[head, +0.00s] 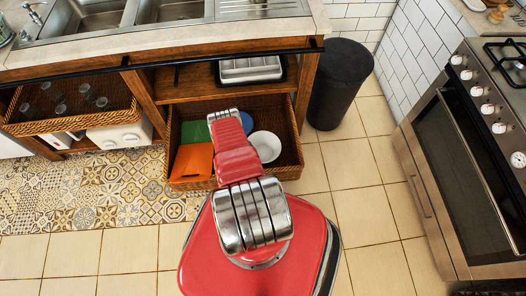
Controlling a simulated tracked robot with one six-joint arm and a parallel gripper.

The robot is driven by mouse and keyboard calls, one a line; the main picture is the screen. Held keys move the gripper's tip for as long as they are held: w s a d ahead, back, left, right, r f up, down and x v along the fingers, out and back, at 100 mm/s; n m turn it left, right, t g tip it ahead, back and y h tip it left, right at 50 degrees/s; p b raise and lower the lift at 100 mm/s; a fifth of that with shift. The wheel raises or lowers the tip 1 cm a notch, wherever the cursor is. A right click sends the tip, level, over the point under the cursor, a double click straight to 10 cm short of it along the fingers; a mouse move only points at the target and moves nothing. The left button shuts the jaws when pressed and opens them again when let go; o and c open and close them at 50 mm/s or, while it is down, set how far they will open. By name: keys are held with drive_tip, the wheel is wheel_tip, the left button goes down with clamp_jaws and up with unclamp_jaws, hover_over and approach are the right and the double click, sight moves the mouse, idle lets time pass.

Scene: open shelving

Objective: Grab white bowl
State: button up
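The white bowl (265,146) sits in an open wicker drawer (290,172) low in the wooden shelving, at the drawer's right side. Its left edge is close to or partly behind my red arm in this view. My arm reaches forward from my base over the drawer. Its far end (224,115) is over the drawer's back part, up and left of the bowl. The fingers cannot be made out, so I cannot tell whether my gripper is open or shut. The bowl appears to rest apart from the arm.
An orange item (192,161), a green item (196,132) and a blue item share the drawer. A black bin (342,85) stands to its right, and an oven (468,150) at far right. Another wicker basket (70,118) is at left. Tiled floor in front is clear.

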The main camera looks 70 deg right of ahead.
drive_tip(key=shift+c, duration=0.2)
clamp_jaws()
idle(0.4)
